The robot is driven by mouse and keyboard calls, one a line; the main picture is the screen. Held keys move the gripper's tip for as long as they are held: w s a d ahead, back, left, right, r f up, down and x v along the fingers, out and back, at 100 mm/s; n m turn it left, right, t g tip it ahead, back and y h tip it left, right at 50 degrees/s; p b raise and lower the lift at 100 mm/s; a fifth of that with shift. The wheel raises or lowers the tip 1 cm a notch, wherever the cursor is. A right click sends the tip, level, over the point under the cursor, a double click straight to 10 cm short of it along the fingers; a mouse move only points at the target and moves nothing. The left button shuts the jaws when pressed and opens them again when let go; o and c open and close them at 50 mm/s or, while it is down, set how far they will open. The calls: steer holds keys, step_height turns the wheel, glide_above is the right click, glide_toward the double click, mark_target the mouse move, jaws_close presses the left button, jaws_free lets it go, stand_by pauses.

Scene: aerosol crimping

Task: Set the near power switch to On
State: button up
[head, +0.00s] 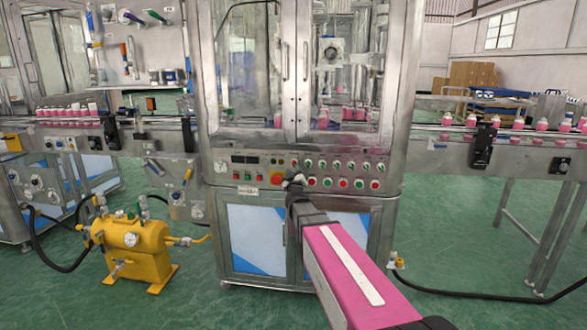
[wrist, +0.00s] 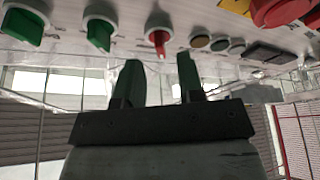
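A steel control panel (head: 335,172) with rotary switches runs across the front of the machine cabinet. The wrist view shows a red-handled switch (wrist: 158,35) and two green-handled switches, one nearer (wrist: 100,28) and one at the far left (wrist: 24,28). No legible label shows which one is the power switch. My gripper (head: 293,181) is at the panel, right of the red emergency button (head: 276,178). In the wrist view my gripper (wrist: 159,65) has its two fingers apart with nothing between them. The fingertips are just below the red-handled switch in the picture, apparently apart from it.
Small round buttons (wrist: 201,41) and a large red knob (wrist: 280,10) sit beside the switches. Glass doors (head: 250,80) rise above the panel. A yellow tank (head: 135,245) stands on the floor at left. Conveyors with pink cans (head: 470,121) flank the cabinet.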

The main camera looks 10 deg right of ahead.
mark_target(293, 165)
steer(key=x, duration=0.3)
steer(key=shift+w+r, duration=0.1)
steer(key=shift+w, duration=0.15)
jaws_close()
steer(key=shift+m, duration=0.4)
steer(key=m+h, duration=0.2)
steer(key=m, duration=0.2)
steer(key=m+h, duration=0.2)
steer(key=m, duration=0.1)
steer(key=shift+a+m+h, duration=0.2)
steer(key=shift+m+h, duration=0.2)
steer(key=m+g+h, duration=0.1)
steer(key=m, duration=0.3)
steer(key=m+g+h, duration=0.1)
steer(key=m+h, duration=0.1)
steer(key=m, duration=0.2)
steer(key=shift+a+m+h, duration=0.1)
steer(key=shift+m+h, duration=0.2)
steer(key=shift+m+g, duration=0.3)
steer(key=shift+g, duration=0.1)
